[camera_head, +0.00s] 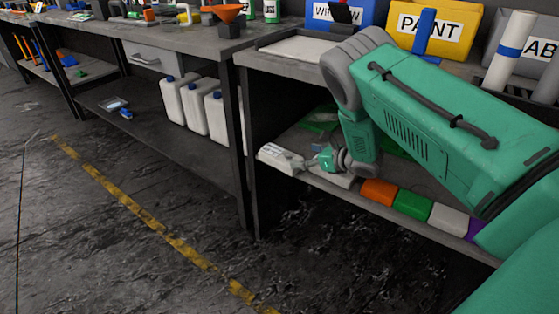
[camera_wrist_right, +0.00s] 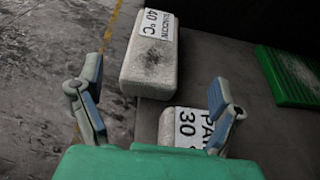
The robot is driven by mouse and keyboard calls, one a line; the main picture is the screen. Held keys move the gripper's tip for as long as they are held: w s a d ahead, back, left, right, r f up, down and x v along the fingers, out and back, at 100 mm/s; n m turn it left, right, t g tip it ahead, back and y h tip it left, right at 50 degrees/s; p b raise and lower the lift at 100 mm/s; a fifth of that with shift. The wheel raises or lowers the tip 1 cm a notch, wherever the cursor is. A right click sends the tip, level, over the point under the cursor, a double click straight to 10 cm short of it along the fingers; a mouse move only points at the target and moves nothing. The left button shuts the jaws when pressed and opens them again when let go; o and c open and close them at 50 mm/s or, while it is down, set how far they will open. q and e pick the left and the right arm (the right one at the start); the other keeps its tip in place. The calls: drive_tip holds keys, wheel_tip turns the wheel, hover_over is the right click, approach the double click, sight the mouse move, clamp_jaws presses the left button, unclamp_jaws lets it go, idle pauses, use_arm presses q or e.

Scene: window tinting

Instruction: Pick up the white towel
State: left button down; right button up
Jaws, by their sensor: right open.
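Whitish, block-like folded cloths lie on the lower shelf. One with a printed label (camera_head: 278,157) is at the shelf's left front corner. In the right wrist view a labelled white block marked 40 °C (camera_wrist_right: 148,62) lies ahead, beyond the fingertips. A second one marked 30 °C (camera_wrist_right: 180,127) lies nearer, between the fingers, partly hidden by my gripper. Another whitish cloth (camera_head: 449,219) sits farther right in the front row. I cannot tell which is the white towel meant. My right gripper (camera_head: 308,160) is open and empty, low over the labelled blocks; it also shows in the wrist view (camera_wrist_right: 154,97). My left gripper is not in view.
Orange (camera_head: 377,191) and green (camera_head: 413,204) cloths lie along the shelf's front edge. A green item (camera_wrist_right: 290,75) lies to the right in the wrist view. The bench top (camera_head: 300,47) is above the shelf. White canisters (camera_head: 195,107) stand on the neighbouring shelf.

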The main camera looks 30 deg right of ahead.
sight(282, 155)
drive_tip(key=b+x, duration=0.1)
drive_tip(key=x, duration=0.3)
drive_tip(key=shift+f, duration=0.15)
drive_tip(key=shift+w+a, duration=0.15)
drive_tip(key=shift+a, duration=0.15)
drive_tip(key=b+x, duration=0.2)
drive_tip(key=x, duration=0.2)
drive_tip(key=shift+w+a+b, duration=0.1)
drive_tip(key=shift+a+b, duration=0.15)
drive_tip(key=shift+b, duration=0.05)
drive_tip(key=shift+w+d+f, duration=0.1)
drive_tip(key=shift+w+f, duration=0.05)
drive_tip(key=shift+w, duration=0.2)
drive_tip(key=shift+a, duration=0.25)
drive_tip(key=c, duration=1.4)
